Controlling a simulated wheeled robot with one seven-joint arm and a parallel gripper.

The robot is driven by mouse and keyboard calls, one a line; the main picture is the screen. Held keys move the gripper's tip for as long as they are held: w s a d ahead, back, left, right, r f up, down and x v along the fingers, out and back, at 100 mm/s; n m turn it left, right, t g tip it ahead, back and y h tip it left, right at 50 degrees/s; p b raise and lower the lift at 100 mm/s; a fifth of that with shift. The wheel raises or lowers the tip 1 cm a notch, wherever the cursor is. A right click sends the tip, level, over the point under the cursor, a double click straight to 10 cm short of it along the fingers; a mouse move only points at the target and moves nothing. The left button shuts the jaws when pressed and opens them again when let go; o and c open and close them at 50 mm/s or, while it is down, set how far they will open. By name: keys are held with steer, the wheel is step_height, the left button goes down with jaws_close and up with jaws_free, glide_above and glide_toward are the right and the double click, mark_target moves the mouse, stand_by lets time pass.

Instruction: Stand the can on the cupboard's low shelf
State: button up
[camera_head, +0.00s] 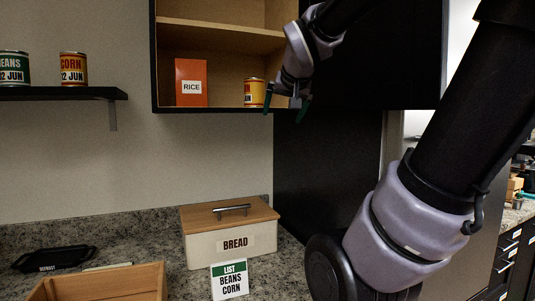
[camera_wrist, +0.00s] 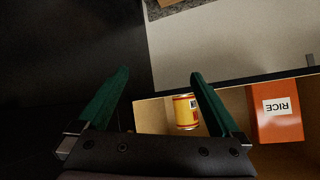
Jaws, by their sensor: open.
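A yellow and red can (camera_head: 254,93) stands upright on the low shelf of the open wooden cupboard (camera_head: 222,65), right of the rice box. It also shows in the wrist view (camera_wrist: 184,112), partly behind one green finger. My gripper (camera_head: 285,107) is open with nothing held, at the front right of the cupboard's low shelf. In the head view its left finger is close beside the can's right edge; I cannot tell whether they touch. In the wrist view the fingers (camera_wrist: 160,74) are spread wide.
An orange rice box (camera_head: 191,83) stands left of the can. A beans can (camera_head: 13,68) and a corn can (camera_head: 74,68) stand on a dark wall shelf (camera_head: 60,94). Below are a bread box (camera_head: 215,245), a list card (camera_head: 230,280), a wooden tray (camera_head: 152,276) and a black dish (camera_head: 55,258).

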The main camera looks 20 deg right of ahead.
steer(key=s+a+f+n+g+y, duration=0.1)
steer(key=s+a+f+g+y, duration=0.2)
steer(key=s+a+f, duration=0.6)
steer(key=shift+s+f+n+g+y, duration=0.2)
steer(key=shift+s+n+g+y, duration=0.15)
steer(key=shift+s+y, duration=0.45)
steer(key=shift+w+a, duration=0.1)
